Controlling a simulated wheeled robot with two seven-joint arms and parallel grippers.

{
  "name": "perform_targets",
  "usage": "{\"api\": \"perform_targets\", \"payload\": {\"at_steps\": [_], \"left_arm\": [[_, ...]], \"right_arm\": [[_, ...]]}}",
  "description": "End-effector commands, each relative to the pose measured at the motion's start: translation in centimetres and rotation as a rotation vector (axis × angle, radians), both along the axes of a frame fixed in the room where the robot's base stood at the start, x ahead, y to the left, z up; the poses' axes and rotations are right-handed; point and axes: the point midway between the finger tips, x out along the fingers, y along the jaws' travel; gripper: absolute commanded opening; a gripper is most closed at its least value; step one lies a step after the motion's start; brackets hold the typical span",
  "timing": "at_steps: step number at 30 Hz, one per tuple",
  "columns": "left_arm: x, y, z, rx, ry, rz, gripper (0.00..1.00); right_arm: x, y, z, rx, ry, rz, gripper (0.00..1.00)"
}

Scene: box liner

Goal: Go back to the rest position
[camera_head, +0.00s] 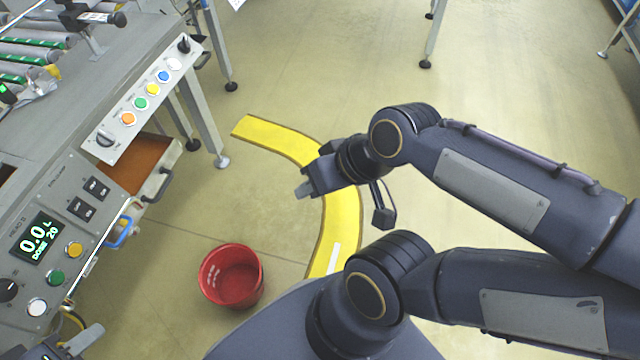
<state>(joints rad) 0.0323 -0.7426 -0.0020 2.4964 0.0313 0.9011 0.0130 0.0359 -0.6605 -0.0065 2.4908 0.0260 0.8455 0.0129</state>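A grey machine with a button panel (158,88) and a lit display (37,237) stands at the left. Its brown drawer (136,163) juts out. A red bin (232,276) stands on the floor. Table legs (431,35) stand at the back. The floor between is free.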

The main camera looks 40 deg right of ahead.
Motion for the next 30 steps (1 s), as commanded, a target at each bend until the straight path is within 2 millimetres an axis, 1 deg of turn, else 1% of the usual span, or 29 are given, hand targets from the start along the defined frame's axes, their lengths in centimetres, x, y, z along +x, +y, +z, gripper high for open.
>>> {"api": "perform_targets", "payload": {"at_steps": [2, 5, 8, 11, 12, 14, 15, 17, 18, 20, 21, 23, 24, 26, 27, 30], "left_arm": [[0.0, 0.0, 0.1, 0.0, 0.0, 0.0, 0.36], [0.0, 0.0, 1.1, 0.0, 0.0, 0.0, 0.36], [-0.1, 0.0, 3.2, 0.0, 0.0, 0.0, 0.36], [-0.1, 0.0, 6.4, 0.0, 0.0, 0.0, 0.36], [-0.2, 0.0, 7.9, 0.0, 0.0, 0.0, 0.36], [-0.2, 0.0, 10.5, 0.0, 0.0, 0.0, 0.36], [-0.3, 0.0, 12.2, 0.0, 0.0, 0.0, 0.36], [-0.3, 0.0, 14.9, 0.0, -0.001, 0.0, 0.36], [-0.3, 0.0, 16.6, 0.0, -0.001, 0.0, 0.36], [-0.4, 0.0, 19.1, 0.0, -0.001, 0.0, 0.36], [-0.4, 0.0, 20.8, 0.0, 0.0, 0.0, 0.36], [-0.5, 0.0, 23.3, 0.0, 0.0, 0.0, 0.36], [-0.5, 0.0, 24.9, 0.0, 0.0, 0.0, 0.36], [-0.6, 0.0, 27.4, 0.0, 0.0, 0.0, 0.36], [-0.6, 0.0, 29.0, 0.0, 0.0, 0.0, 0.36], [-0.7, 0.0, 32.1, 0.0, 0.0, 0.0, 0.36]], "right_arm": [[0.0, 0.0, 0.1, 0.0, 0.0, 0.0, 0.27], [0.0, 0.0, 1.1, 0.001, 0.0, 0.0, 0.27], [0.0, 0.0, 3.2, 0.001, -0.001, 0.0, 0.27], [0.0, 0.0, 6.4, 0.001, -0.001, 0.0, 0.27], [0.0, 0.0, 8.0, 0.001, -0.001, 0.0, 0.27], [0.0, 0.0, 10.5, 0.001, -0.001, 0.0, 0.27], [0.0, 0.0, 12.3, 0.002, -0.001, 0.0, 0.27], [0.0, 0.0, 14.9, 0.002, -0.001, 0.0, 0.27], [-0.1, 0.0, 16.6, 0.002, -0.001, 0.0, 0.27], [-0.1, 0.0, 19.1, 0.002, -0.001, 0.0, 0.27], [-0.1, 0.0, 20.8, 0.002, -0.001, 0.0, 0.27], [-0.1, 0.0, 23.3, 0.002, -0.001, 0.0, 0.27], [-0.1, 0.0, 25.0, 0.002, -0.001, 0.0, 0.27], [-0.1, 0.0, 27.5, 0.002, -0.001, 0.0, 0.27], [-0.1, 0.0, 29.0, 0.002, -0.001, 0.0, 0.27], [-0.1, 0.0, 32.1, 0.002, 0.0, 0.001, 0.27]]}}
